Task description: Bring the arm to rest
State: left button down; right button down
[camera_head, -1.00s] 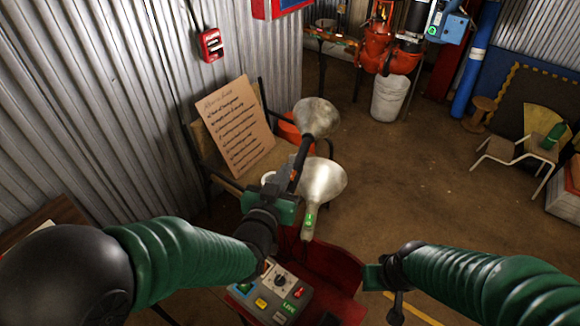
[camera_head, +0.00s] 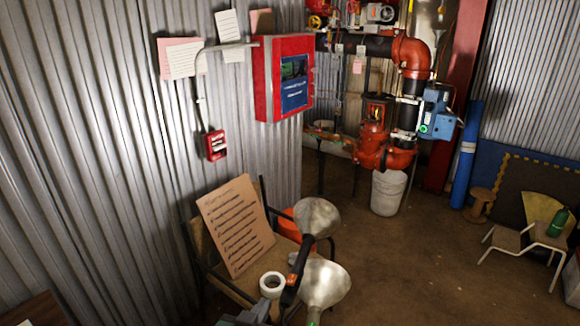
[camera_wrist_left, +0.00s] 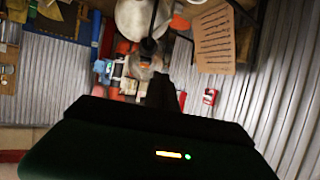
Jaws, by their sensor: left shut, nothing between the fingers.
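My left gripper (camera_head: 292,280) shows only in part at the bottom of the head view, as a dark narrow shape pointing up. It is shut with nothing held. It overlaps two metal funnel-shaped cups in the picture, an upper one (camera_head: 318,215) and a lower one (camera_head: 324,282); whether it touches them I cannot tell. In the left wrist view the dark wrist body (camera_wrist_left: 150,140) fills the bottom, with a dark shape reaching up from it towards the cups. My right gripper is out of view.
A lettered board (camera_head: 235,225) leans on a chair by the corrugated wall, near a white tape roll (camera_head: 272,284). A red cabinet (camera_head: 283,78) and a red alarm box (camera_head: 215,145) hang above. Orange pipework (camera_head: 375,140) and a white bucket (camera_head: 387,192) stand behind. Open floor lies right of centre.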

pick_arm(q)
jog(key=s+a+f+n+g+y, duration=0.3)
jog(key=s+a+f+g, duration=0.7)
jog(key=s+a+f, duration=0.4)
jog(key=w+p+v, duration=0.2)
jog(key=p+v, duration=1.2)
jog(key=v, duration=0.1)
jog(key=shift+w+d+r, duration=0.3)
jog(key=shift+d+r, duration=0.15)
jog(key=shift+r, duration=0.15)
